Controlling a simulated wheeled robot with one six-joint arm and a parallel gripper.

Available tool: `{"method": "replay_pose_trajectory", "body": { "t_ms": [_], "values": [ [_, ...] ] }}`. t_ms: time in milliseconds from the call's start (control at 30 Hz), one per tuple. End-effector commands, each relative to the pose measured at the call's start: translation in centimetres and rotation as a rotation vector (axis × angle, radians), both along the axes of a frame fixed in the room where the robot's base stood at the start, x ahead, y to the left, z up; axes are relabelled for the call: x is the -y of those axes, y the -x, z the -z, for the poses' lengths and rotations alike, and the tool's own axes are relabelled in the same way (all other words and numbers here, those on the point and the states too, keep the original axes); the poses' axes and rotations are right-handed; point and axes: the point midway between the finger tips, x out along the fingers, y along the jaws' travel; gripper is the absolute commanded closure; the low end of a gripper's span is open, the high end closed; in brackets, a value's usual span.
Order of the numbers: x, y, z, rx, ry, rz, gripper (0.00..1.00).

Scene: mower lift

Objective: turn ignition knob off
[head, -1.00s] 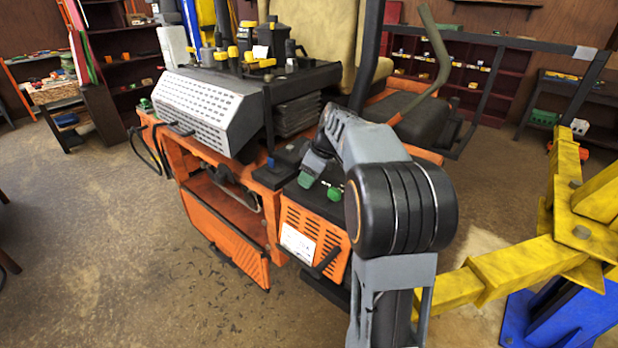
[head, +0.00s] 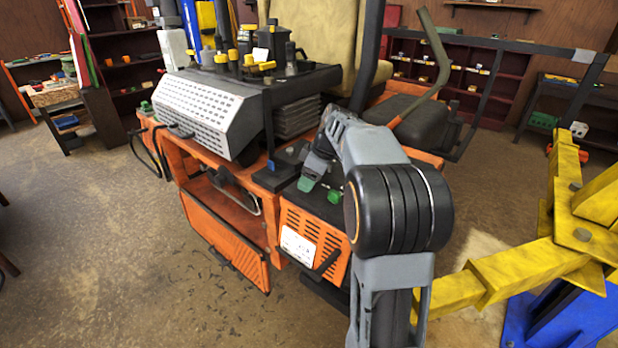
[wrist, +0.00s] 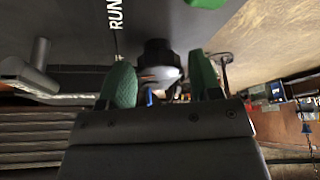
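In the wrist view a dark round knob (wrist: 158,55) with a pale, shiny lower part stands on the dark panel, beside the white lettering RUN (wrist: 115,12). It looks like the ignition knob; which way it points cannot be told. My gripper (wrist: 160,86) is open, with green fingertips on the left and right of the view and the knob showing in the gap between them. Contact is not visible. In the head view my gripper (head: 306,184) is low over the mower's black control panel (head: 318,203), and the knob is not clearly seen there.
A grey post-like lever (wrist: 35,72) stands at the left of the wrist view. A blue-topped part (head: 271,164) is left of the gripper. Yellow lift arms (head: 510,270) stand at the right.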

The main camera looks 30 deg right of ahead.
Motion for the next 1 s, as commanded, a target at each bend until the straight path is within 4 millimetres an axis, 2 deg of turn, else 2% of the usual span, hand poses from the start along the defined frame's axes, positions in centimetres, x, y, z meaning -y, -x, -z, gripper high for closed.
{"method": "replay_pose_trajectory", "body": {
  "t_ms": [100, 333, 467, 1000],
  "values": [
    [0.0, 0.0, 0.0, 0.000, 0.000, 0.001, 0.33],
    [0.1, 0.0, -0.1, 0.000, 0.000, 0.002, 0.33],
    [0.4, 0.3, -1.1, 0.003, 0.001, 0.002, 0.33],
    [3.3, 2.9, -10.4, 0.002, 0.002, 0.002, 0.33]
  ]
}}
